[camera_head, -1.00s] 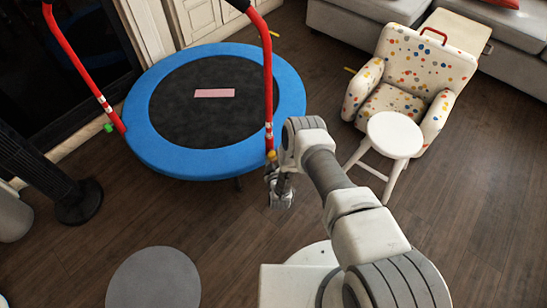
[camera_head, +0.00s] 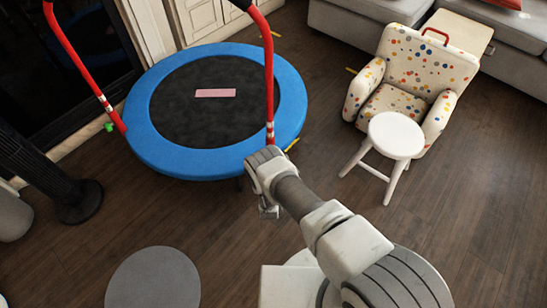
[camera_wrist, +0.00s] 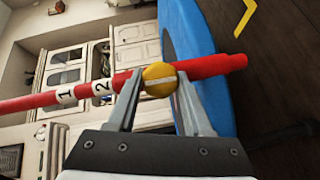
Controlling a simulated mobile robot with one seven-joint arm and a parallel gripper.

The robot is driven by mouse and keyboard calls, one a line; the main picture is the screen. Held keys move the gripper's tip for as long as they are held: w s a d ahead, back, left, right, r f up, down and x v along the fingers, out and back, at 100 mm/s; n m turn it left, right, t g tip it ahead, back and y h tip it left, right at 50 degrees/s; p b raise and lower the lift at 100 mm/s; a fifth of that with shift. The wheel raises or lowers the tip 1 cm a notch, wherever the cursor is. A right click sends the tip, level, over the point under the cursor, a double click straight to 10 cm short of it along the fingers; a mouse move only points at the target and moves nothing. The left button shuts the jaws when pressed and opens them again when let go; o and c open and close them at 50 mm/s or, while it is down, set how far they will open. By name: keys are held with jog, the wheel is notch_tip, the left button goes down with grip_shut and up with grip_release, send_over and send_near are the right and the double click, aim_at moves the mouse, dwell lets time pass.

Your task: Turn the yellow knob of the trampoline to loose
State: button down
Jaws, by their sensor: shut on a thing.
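The trampoline (camera_head: 165,152) has a blue rim, a black mat and red handle posts. Its right red post (camera_head: 268,85) runs down behind my arm in the head view. In the wrist view the post (camera_wrist: 40,100) crosses the picture with white bands marked 1 and 2. The yellow knob (camera_wrist: 159,79) sits on this post, with a pale line across its face. My gripper (camera_wrist: 159,90) is shut on the knob, one finger on each side. In the head view my wrist hides the knob and fingers.
A green knob (camera_head: 109,127) is on the left post. A white stool (camera_head: 395,136) and a dotted armchair (camera_head: 427,60) stand to the right. A black fan (camera_head: 45,170) stands at left. A grey round pad (camera_head: 154,280) lies in front. The floor between is clear.

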dwell(0.5)
jog(key=shift+c, duration=1.5)
grip_release()
jog(key=shift+s, duration=0.2)
